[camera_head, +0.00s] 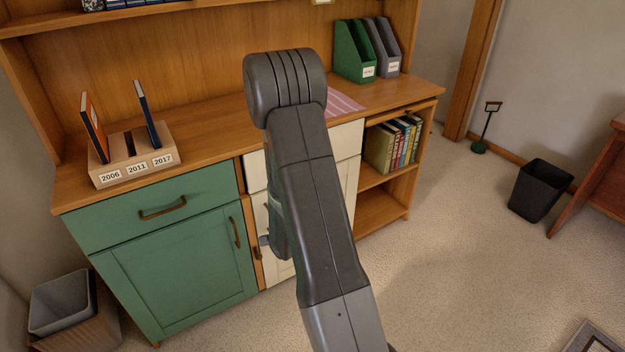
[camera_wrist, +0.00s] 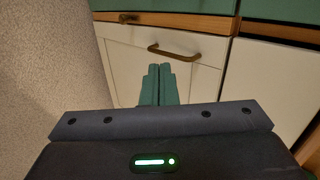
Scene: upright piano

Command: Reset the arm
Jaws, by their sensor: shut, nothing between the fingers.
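My gripper (camera_wrist: 159,71) shows in the wrist view with its two greenish fingers together and nothing between them. It points toward the cream cabinet front (camera_wrist: 195,75), just below a bronze handle (camera_wrist: 174,50) in the picture. I cannot tell whether the fingertips touch the cabinet. In the head view my arm rises from the bottom, bends at the top in front of the cabinet and hides most of the cream section (camera_head: 345,150). My gripper's fingers cannot be made out there.
The wooden counter (camera_head: 215,125) holds a slotted box (camera_head: 135,160) with binders at left and magazine files (camera_head: 355,50) at right. Books (camera_head: 393,145) fill a shelf below. A grey bin (camera_head: 62,300) and black bin (camera_head: 540,190) stand on the floor.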

